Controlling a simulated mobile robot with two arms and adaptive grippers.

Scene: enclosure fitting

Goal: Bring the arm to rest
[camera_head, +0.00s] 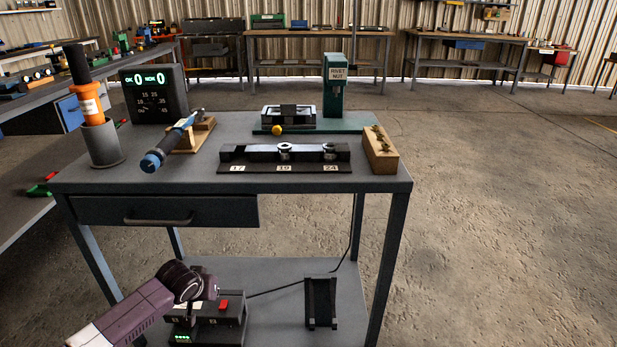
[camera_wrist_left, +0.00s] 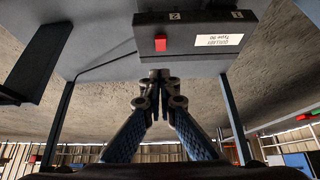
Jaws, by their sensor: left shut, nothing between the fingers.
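My left arm (camera_head: 130,312) comes in at the lower left of the head view, its dark wrist in front of the workbench's lower shelf. In the left wrist view my left gripper (camera_wrist_left: 160,82) is shut and empty, its blue-padded fingers meeting at the tips. The fingertips appear close to the black box with a red switch (camera_wrist_left: 200,38); I cannot tell whether they touch it. That box (camera_head: 222,328) also shows in the head view, partly covered by my wrist. My right gripper is in neither view.
A black stand (camera_head: 321,302) is on the lower shelf. Open floor lies right.

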